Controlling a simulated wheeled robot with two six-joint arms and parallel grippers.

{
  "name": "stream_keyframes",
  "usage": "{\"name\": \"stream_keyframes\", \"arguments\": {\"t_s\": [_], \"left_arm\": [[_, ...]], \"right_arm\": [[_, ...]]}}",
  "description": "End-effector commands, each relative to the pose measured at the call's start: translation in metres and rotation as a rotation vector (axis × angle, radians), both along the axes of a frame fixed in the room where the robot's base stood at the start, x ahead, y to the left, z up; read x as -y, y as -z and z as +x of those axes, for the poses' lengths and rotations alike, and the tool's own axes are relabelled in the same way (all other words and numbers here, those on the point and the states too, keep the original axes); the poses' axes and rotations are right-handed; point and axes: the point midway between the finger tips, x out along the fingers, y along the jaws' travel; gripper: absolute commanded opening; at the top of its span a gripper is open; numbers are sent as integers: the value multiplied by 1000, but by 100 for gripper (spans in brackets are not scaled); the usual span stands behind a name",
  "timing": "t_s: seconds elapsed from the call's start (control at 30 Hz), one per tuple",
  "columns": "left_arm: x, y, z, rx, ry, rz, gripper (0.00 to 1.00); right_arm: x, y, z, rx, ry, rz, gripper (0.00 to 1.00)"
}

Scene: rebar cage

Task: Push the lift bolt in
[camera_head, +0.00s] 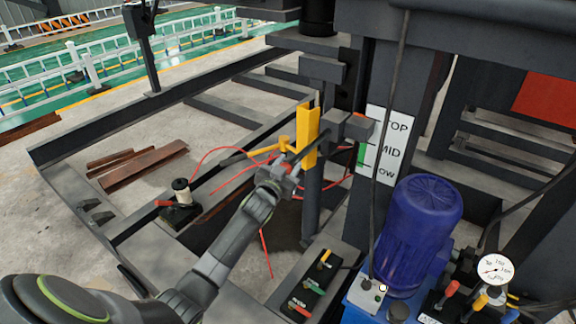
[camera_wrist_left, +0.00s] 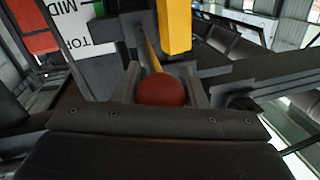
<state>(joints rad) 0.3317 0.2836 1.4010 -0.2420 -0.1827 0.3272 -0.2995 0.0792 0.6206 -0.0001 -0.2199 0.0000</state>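The lift bolt shows in the left wrist view as a round red knob (camera_wrist_left: 161,92) on a thin yellow rod, beside a yellow upright bracket (camera_wrist_left: 174,25). In the head view the yellow bracket (camera_head: 308,137) stands against the dark post, with the rod at its left. My left gripper (camera_head: 287,169) reaches up to the bracket from the lower left. Its two fingers (camera_wrist_left: 162,88) lie on either side of the red knob and appear shut on it. How far the bolt sits in the post is hidden. My right gripper is not in view.
A sign marked TOP, MID and LOW (camera_head: 386,145) is on the post. A blue motor (camera_head: 417,235) and a pressure gauge (camera_head: 494,269) stand at the lower right. Red and black cables hang near the arm.

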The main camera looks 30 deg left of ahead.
Motion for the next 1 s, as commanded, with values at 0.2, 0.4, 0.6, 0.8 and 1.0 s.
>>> {"name": "stream_keyframes", "arguments": {"t_s": [0.2, 0.4, 0.6, 0.8, 1.0], "left_arm": [[0, 0, 0, 0, 0, 0, 0], [2, 4, 15, 1, -1, -1, 0], [6, 3, 42, 1, -1, 0, 0], [7, 0, 49, 0, -1, 0, 0], [7, -2, 49, 1, -1, 1, 0]], "right_arm": [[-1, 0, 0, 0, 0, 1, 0], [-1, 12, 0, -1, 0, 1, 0], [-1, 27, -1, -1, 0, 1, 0], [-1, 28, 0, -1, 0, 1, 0], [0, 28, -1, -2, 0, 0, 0]]}}
